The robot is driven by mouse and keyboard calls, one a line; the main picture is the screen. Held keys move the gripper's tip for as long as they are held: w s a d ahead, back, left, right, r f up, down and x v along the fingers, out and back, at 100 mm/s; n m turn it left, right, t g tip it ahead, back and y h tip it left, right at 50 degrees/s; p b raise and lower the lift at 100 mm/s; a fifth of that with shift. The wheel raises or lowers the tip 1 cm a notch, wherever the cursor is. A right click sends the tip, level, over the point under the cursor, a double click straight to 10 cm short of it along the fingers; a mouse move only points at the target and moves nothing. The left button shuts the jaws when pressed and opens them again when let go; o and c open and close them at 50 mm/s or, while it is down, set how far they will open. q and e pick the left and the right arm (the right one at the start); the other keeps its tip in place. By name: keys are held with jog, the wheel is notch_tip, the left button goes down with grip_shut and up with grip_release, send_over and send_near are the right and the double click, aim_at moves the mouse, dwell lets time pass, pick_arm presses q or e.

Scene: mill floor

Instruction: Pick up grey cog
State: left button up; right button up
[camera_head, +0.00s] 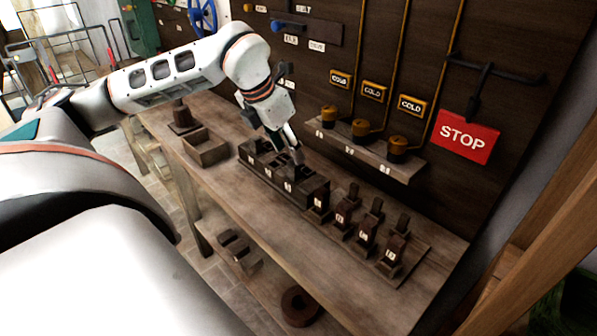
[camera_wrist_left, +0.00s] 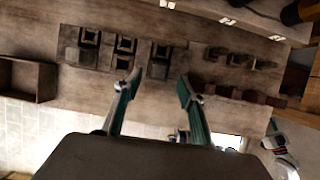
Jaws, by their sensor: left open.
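I cannot make out a grey cog in either view. My left gripper (camera_head: 290,146) is over the dark slotted rack (camera_head: 262,172) on the wooden bench. In the left wrist view my gripper (camera_wrist_left: 157,92) is open, with its two fingers apart and nothing seen between them. The rack also shows there (camera_wrist_left: 105,62), beyond the fingertips, with dark compartments. In the head view the arm and gripper hide part of the rack.
A row of dark numbered holders (camera_head: 364,236) stands on the bench right of the rack. An open wooden box (camera_head: 208,153) is at its left. A ledge (camera_head: 372,158) with brass pots and a STOP sign (camera_head: 465,137) are behind. A dark ring (camera_head: 300,307) lies low down.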

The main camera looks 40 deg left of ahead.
aim_at(293, 163)
pick_arm(q)
jog(key=x, duration=0.6)
jog(key=shift+a+f, duration=0.1)
jog(key=shift+f, duration=0.35)
jog(key=c, duration=1)
